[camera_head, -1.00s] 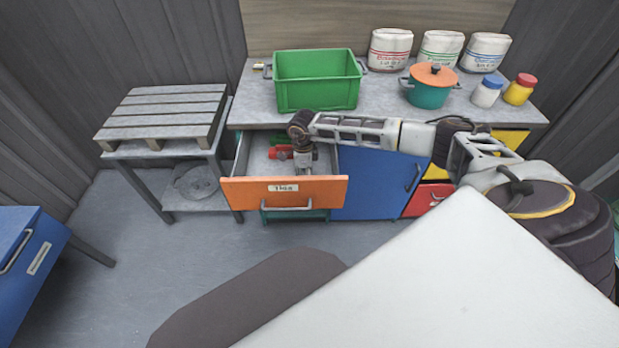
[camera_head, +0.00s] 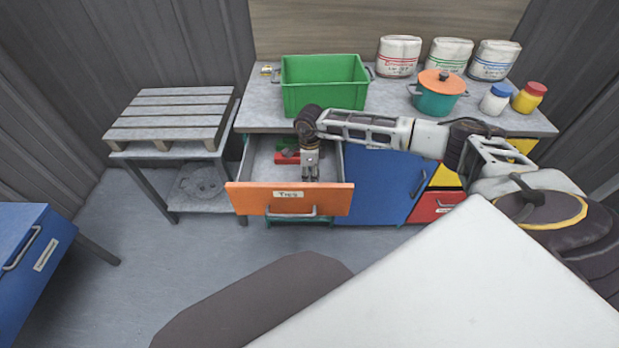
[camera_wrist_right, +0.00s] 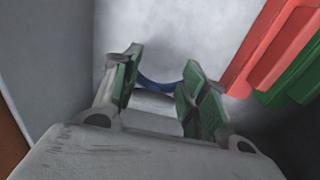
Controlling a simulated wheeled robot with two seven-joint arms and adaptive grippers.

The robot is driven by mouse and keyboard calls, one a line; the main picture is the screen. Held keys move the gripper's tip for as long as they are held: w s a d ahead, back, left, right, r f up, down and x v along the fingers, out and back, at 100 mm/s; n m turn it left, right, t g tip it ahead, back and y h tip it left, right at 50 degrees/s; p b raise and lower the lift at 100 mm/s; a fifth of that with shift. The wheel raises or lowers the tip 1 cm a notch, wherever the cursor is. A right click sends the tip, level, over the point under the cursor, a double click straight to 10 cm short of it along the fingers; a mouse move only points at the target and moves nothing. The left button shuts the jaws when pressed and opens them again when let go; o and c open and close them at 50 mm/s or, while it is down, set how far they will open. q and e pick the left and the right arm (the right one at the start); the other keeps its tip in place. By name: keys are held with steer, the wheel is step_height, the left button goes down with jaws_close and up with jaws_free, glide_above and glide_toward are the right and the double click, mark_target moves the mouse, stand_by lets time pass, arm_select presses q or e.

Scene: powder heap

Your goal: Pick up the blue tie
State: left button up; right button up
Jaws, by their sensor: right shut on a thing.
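The blue tie (camera_wrist_right: 158,88) shows in the right wrist view as a dark blue curved strip between the green-padded fingers of my right gripper (camera_wrist_right: 160,96). The gripper is shut on it, with a gap showing between the pads. In the head view my right gripper (camera_head: 311,176) points down inside the open orange-fronted drawer (camera_head: 250,197), labelled "Ties". The tie cannot be made out in the head view. My left gripper is not in view.
On the counter above are a green crate (camera_head: 322,97), a teal pot (camera_head: 436,103), sacks and jars. A pallet (camera_head: 172,115) stands left.

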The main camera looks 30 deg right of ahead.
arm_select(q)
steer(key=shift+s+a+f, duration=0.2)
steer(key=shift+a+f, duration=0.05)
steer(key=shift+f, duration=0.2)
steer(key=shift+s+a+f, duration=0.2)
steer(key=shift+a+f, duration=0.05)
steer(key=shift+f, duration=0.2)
arm_select(e)
step_height(320, 180, up, 6)
arm_select(q)
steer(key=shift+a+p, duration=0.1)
steer(key=shift+p, duration=0.2)
arm_select(e)
steer(key=shift+w+r, duration=0.1)
steer(key=shift+r, duration=0.05)
